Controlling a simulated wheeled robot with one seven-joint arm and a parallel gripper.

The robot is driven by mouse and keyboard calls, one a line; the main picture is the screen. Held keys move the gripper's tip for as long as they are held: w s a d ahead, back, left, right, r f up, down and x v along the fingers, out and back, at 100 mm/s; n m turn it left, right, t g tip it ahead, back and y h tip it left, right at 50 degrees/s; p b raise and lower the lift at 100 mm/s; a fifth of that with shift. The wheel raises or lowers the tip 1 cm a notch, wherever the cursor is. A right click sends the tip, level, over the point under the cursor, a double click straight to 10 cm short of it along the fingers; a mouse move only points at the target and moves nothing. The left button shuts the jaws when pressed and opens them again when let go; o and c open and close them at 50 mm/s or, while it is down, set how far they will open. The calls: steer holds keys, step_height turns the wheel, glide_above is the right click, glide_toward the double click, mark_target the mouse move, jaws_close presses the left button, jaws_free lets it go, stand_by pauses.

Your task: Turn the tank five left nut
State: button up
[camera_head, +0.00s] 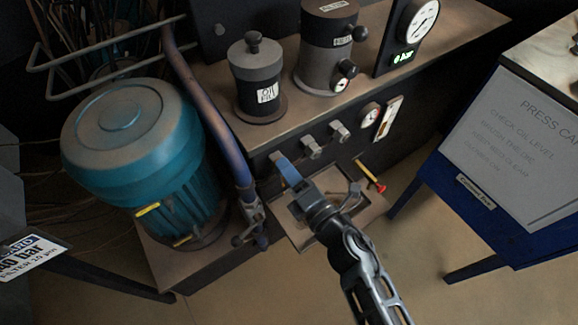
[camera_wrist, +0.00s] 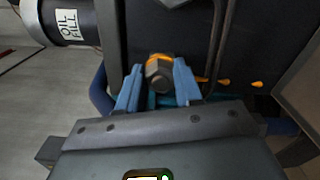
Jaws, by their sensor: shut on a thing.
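A dark hexagonal nut (camera_wrist: 159,74) with an orange ring behind it shows in the wrist view, on the dark front face of the machine. My gripper (camera_wrist: 158,90) has its two blue fingers on either side of this nut and is shut on it. In the head view my gripper (camera_head: 284,171) reaches the front of the machine, just above a shallow tray.
A blue motor (camera_head: 135,150) and a purple-blue pipe (camera_head: 208,100) stand left of my arm. The tray (camera_head: 278,215) lies below. A blue-legged stand (camera_head: 430,185) is farther right.

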steer(key=shift+f+m+p, duration=0.15)
steer(key=shift+m+p, duration=1.6)
steer(key=shift+m, duration=1.85)
steer(key=o, duration=1)
steer(key=shift+o, duration=0.2)
steer(key=v, duration=0.7)
steer(key=shift+s+d+p, duration=0.25)
steer(key=shift+s+p, duration=0.05)
steer(key=shift+s, duration=0.05)
